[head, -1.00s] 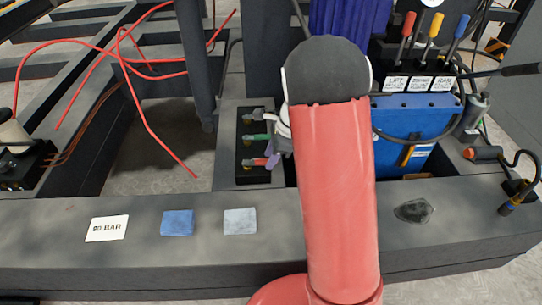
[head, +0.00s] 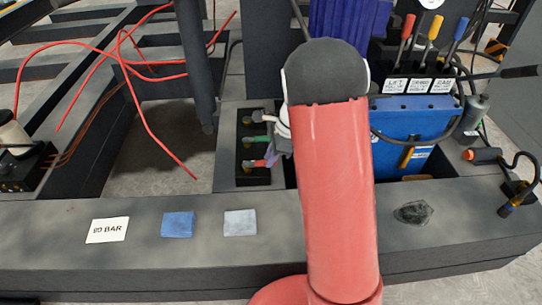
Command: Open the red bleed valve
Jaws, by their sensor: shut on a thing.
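The red bleed valve (head: 260,163) is the nearest of three valves on a black block (head: 246,177), left of my arm. A green-handled valve (head: 255,140) and a grey-handled valve (head: 250,120) sit behind it in the same row. My gripper (head: 272,153) reaches in from the right and is shut on the red valve's handle. The purple-tinted fingertips are at the handle's right end. My red arm hides most of the gripper's body.
A blue box (head: 405,125) with labelled red, yellow and blue levers stands right of my arm. The front beam (head: 130,255) carries a "90 BAR" card (head: 108,230), a blue cloth (head: 178,223), a grey cloth (head: 240,222) and a dark lump (head: 414,212). Red hoses (head: 150,130) hang at left.

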